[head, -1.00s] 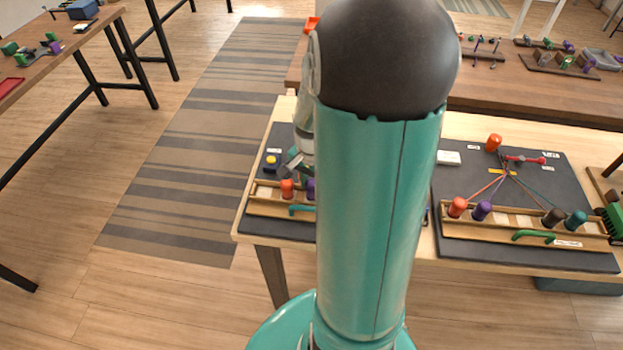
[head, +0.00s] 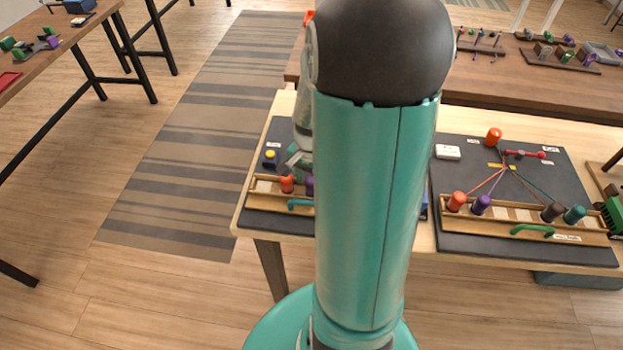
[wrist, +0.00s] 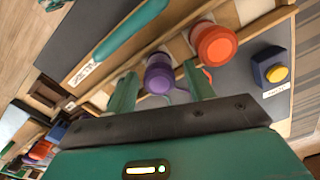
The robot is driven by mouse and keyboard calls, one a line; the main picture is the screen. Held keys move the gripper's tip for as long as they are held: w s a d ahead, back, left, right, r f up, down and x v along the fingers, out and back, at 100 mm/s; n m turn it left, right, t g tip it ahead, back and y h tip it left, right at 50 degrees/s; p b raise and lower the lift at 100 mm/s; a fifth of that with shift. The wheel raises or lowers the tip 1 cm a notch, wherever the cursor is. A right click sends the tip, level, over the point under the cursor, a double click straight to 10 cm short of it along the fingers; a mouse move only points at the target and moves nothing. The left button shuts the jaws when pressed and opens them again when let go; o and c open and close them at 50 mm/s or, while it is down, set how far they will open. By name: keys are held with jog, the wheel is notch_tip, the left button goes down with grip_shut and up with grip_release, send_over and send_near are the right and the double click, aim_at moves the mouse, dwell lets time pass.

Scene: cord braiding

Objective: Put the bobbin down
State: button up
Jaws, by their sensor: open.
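In the wrist view my gripper (wrist: 160,80) is open, with one finger on each side of a purple bobbin (wrist: 158,74). I see a gap beside the bobbin. The bobbin stands at a wooden rack (wrist: 262,22), next to an orange bobbin (wrist: 213,45). A thin purple cord shows near its lower end. In the head view my arm hides most of this left station; the orange bobbin (head: 287,184) and a sliver of the purple bobbin (head: 310,186) show beside it. The purple bobbin's seating is partly hidden by my gripper.
A teal handle (wrist: 120,38) lies along the rack's front. A blue block with a yellow button (wrist: 272,70) is close beyond the orange bobbin. In the head view a second station on a dark mat (head: 460,170) stands to the right, with several corded bobbins.

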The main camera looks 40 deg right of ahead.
aim_at(311, 180)
notch_tip(311, 180, up, 13)
jog(key=s+a+r+n+t, duration=0.1)
jog(key=a+r+n+t, duration=0.1)
jog(key=a+n, duration=0.3)
jog(key=s+a+r+n+t, duration=0.1)
jog(key=a+r+n, duration=0.3)
jog(key=a, duration=0.6)
jog(key=s+a+r+n+t, duration=0.2)
jog(key=a+r+n, duration=0.2)
jog(key=a+n, duration=0.2)
jog(key=shift+s+a+t, duration=0.3)
jog(key=shift+a, duration=0.65)
jog(key=shift+d, duration=0.2)
